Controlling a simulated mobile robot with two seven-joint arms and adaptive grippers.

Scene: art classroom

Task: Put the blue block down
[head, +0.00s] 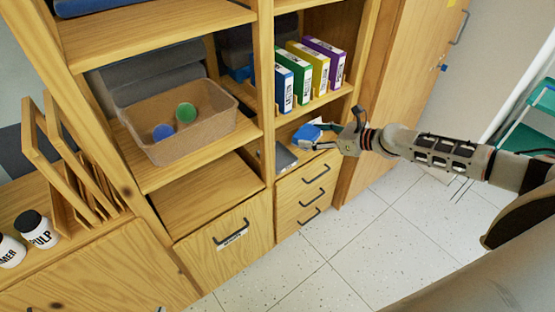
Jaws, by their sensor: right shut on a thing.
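The blue block (307,133) is at the lower right shelf opening, above the small drawers. My right gripper (331,138) reaches in from the right and is shut on the block. The fingers partly cover its right side. I cannot tell whether the block touches the shelf surface. My left gripper is not in view.
A dark grey item (285,156) lies on the shelf left of the block. Binders (307,72) stand on the shelf above. A brown bin (190,143) with a blue and a green ball is on the left shelf. Drawers (305,192) are below; tiled floor (350,260) is clear.

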